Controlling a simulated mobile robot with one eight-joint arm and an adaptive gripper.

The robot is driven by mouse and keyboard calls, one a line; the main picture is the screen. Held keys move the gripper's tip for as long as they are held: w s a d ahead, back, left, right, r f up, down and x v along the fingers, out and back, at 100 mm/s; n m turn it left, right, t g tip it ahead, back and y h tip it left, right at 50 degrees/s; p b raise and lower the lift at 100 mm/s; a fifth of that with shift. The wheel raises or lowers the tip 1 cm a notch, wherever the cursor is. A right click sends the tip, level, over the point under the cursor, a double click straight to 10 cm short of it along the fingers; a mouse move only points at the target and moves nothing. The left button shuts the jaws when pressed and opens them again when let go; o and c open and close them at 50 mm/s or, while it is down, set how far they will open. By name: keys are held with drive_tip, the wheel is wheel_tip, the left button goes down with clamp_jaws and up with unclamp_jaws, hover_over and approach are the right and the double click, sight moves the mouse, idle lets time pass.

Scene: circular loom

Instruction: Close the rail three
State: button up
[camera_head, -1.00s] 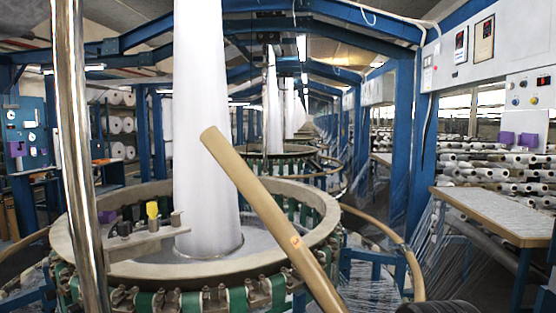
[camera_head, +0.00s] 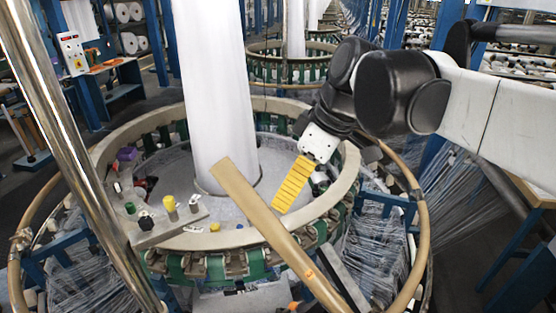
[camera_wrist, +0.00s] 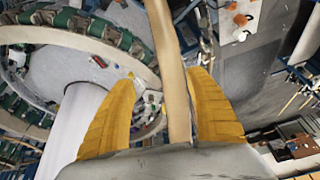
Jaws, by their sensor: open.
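A tan rail section (camera_head: 265,220) stands raised and slanted in front of the loom, its free end up near the white fabric tube. I take it for rail three, though no label is readable. My gripper (camera_head: 280,203), with yellow ribbed fingers, points down just right of and beyond this section in the head view. In the wrist view the fingers of my gripper (camera_wrist: 165,76) are spread apart, and the tan section (camera_wrist: 168,60) runs through the gap between them. Whether it lies within the fingers' reach or farther off, I cannot tell. Neither finger visibly presses on it.
The fixed curved tan rail (camera_head: 425,240) circles the loom on the right. The loom ring (camera_head: 115,155) surrounds the white fabric tube (camera_head: 215,90). A shiny metal post (camera_head: 75,150) stands at the left. A small plate with knobs (camera_head: 170,222) sits on the ring.

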sight(274, 219)
drive_tip(key=s, duration=0.1)
drive_tip(key=s+a+f, duration=0.1)
drive_tip(key=shift+s+f, duration=0.25)
drive_tip(key=shift+s, duration=0.05)
drive_tip(key=x, duration=0.7)
drive_tip(key=shift+w+a+f+p, duration=0.1)
drive_tip(key=shift+w+f+p, duration=0.05)
drive_tip(key=shift+w+p, duration=0.25)
drive_tip(key=shift+s+a+f, duration=0.1)
drive_tip(key=shift+a+f, duration=0.05)
drive_tip(key=shift+f, duration=0.1)
drive_tip(key=shift+w+f, duration=0.25)
drive_tip(key=shift+w, duration=0.05)
drive_tip(key=shift+s+r, duration=0.1)
drive_tip(key=shift+s, duration=0.05)
drive_tip(key=c, duration=0.6)
clamp_jaws()
